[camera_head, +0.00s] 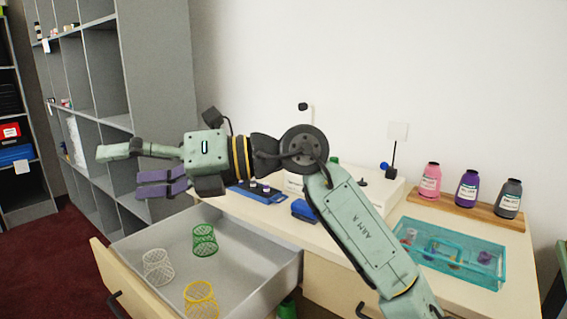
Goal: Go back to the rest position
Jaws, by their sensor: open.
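My gripper (142,170) is at the left in the head view, held up in the air above and behind the left side of the open drawer. It points left, towards the grey shelving. It is open. A pale green part and purple pieces show at its end, and I cannot make out each finger clearly. My green arm rises from the lower right, bends at a dark round joint and reaches left. It stands in front of part of the counter.
Below my gripper, the open drawer (250,255) holds green (204,240), white (158,266) and yellow (201,300) mesh baskets. The counter carries a blue tray (257,193), a teal bin (484,275) and three bottles on a wooden board (468,207). Grey shelves (158,75) stand left.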

